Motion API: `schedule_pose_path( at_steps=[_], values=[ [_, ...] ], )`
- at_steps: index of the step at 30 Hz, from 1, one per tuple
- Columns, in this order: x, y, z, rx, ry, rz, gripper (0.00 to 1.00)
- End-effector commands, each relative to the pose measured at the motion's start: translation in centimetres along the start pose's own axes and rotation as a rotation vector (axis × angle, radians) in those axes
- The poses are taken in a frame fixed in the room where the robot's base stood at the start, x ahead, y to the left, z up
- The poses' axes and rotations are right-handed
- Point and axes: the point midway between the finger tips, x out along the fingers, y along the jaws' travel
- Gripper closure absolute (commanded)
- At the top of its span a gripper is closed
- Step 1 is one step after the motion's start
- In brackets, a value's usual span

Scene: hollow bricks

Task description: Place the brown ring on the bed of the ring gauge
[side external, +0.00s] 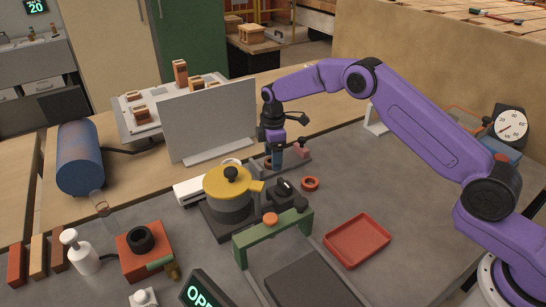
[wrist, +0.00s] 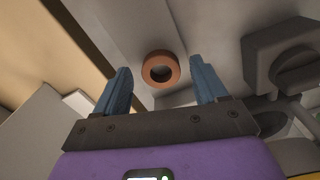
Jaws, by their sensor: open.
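My gripper (wrist: 162,82) points down with its two blue fingers apart. In the wrist view a brown ring (wrist: 161,69) lies flat between the fingertips, with a visible gap on each side. In the side view the blue fingers (side external: 273,156) are low over the left end of a narrow grey bed (side external: 290,164), which looks like the ring gauge; a pinkish block (side external: 301,151) stands near its right end. Only a bit of brown shows by the fingertips there. Whether the ring rests fully on the bed is hard to tell.
A red-orange ring (side external: 311,184) lies on the table to the right. A yellow-lidded pot (side external: 230,186) and a small dark device (side external: 284,193) stand close in front. A grey panel (side external: 210,120) rises behind left. A green bridge (side external: 274,238) and red tray (side external: 358,240) are nearer the camera.

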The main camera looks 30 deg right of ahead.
Motion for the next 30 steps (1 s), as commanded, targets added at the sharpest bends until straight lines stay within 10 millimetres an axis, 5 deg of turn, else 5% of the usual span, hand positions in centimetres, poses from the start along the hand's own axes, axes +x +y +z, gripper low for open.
schedule_pose_path(
  at_steps=[15, 30],
  values=[
    [-9.4, 0.0, 0.0, 0.000, 0.001, 0.002, 0.28],
    [-11.5, -0.1, 0.0, 0.000, 0.000, -0.001, 0.28]
  ],
)
